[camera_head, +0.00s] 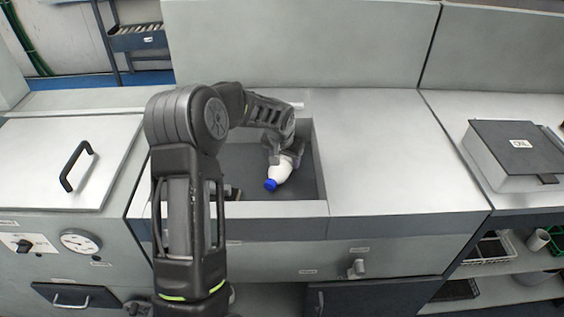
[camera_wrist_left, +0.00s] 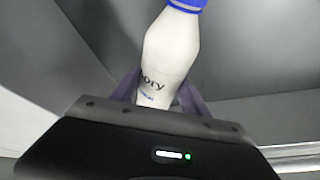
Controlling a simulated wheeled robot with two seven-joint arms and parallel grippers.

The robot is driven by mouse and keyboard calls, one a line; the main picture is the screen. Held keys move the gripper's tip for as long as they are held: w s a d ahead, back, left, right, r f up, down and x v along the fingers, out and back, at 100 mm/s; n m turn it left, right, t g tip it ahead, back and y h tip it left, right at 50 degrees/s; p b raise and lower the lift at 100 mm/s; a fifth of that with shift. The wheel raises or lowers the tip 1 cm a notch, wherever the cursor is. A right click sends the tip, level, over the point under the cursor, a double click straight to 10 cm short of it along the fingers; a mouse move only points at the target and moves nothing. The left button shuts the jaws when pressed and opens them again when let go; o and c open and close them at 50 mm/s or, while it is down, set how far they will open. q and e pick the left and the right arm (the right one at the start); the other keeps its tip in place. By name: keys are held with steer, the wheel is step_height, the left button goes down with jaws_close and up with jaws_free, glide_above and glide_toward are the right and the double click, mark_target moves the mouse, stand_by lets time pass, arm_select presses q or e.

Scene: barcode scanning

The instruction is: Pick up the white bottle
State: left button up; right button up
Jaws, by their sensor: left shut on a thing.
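The white bottle (camera_head: 281,171) has a blue cap and shows in the head view inside a grey recessed basin (camera_head: 318,170). It is tilted, with its cap toward the front left. My left gripper (camera_head: 283,153) is shut on the bottle near its base end. In the left wrist view the bottle (camera_wrist_left: 172,48) lies between the fingers of my left gripper (camera_wrist_left: 160,88), with dark lettering on its side and the blue cap at the top edge. I cannot tell whether the bottle touches the basin floor. My right gripper is not in view.
The basin walls stand close around the bottle and gripper. A bare counter (camera_head: 395,160) lies to the right. A grey box with a dark lid (camera_head: 515,147) stands at the far right. A panel with a black handle (camera_head: 76,166) is at the left.

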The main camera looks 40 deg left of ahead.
arm_select(q)
step_height(320, 180, up, 10)
steer(key=shift+b, duration=0.35)
stand_by(0.9)
